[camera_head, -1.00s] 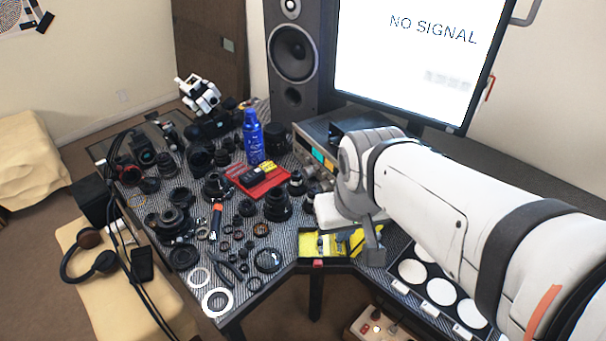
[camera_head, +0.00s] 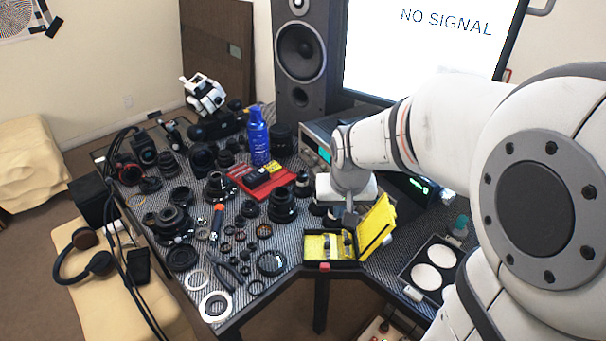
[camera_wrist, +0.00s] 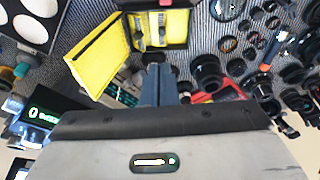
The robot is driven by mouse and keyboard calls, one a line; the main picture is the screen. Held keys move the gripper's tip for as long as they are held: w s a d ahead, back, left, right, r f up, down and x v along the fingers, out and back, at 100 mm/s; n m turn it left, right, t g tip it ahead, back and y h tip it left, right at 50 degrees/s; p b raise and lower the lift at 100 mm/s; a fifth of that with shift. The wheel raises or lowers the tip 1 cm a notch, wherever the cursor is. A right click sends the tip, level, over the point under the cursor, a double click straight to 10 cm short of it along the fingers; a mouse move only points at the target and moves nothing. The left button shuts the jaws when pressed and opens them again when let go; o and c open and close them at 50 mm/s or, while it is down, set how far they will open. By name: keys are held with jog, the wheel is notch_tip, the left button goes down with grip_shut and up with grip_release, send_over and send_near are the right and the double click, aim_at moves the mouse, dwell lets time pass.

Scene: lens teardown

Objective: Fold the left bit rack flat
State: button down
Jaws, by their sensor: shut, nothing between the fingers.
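A small black case with a yellow lining (camera_head: 313,246) lies open at the table's near edge, its yellow lid (camera_head: 376,226) raised on the right. Two narrow grey bit racks stand inside, a left one (camera_head: 327,244) and a right one (camera_head: 347,243). The case's inside also shows in the wrist view (camera_wrist: 178,28), with the lid (camera_wrist: 100,55) at left and the racks near its middle. Whether each rack is upright or tilted is hard to tell. My gripper (camera_head: 350,218) is shut and empty just behind the case; its dark fingers (camera_wrist: 158,72) show in the wrist view, apart from the racks.
Lens parts and rings crowd the table to the left. A red tray (camera_head: 262,183) and a blue bottle (camera_head: 257,138) stand behind. A black tray with white discs (camera_head: 433,256) lies right of the case. A monitor (camera_head: 420,50) stands at the back.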

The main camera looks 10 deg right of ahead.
jog(key=b, duration=0.1)
send_near(325, 245)
jog(key=x, duration=0.3)
jog(key=w+x, duration=0.1)
jog(key=x, duration=0.1)
jog(key=shift+d+b, duration=0.35)
jog(key=shift+f, duration=0.75)
jog(key=shift+a+f+b, duration=0.3)
jog(key=shift+f+b, duration=0.3)
jog(key=shift+b, duration=0.4)
jog(key=shift+s, duration=0.15)
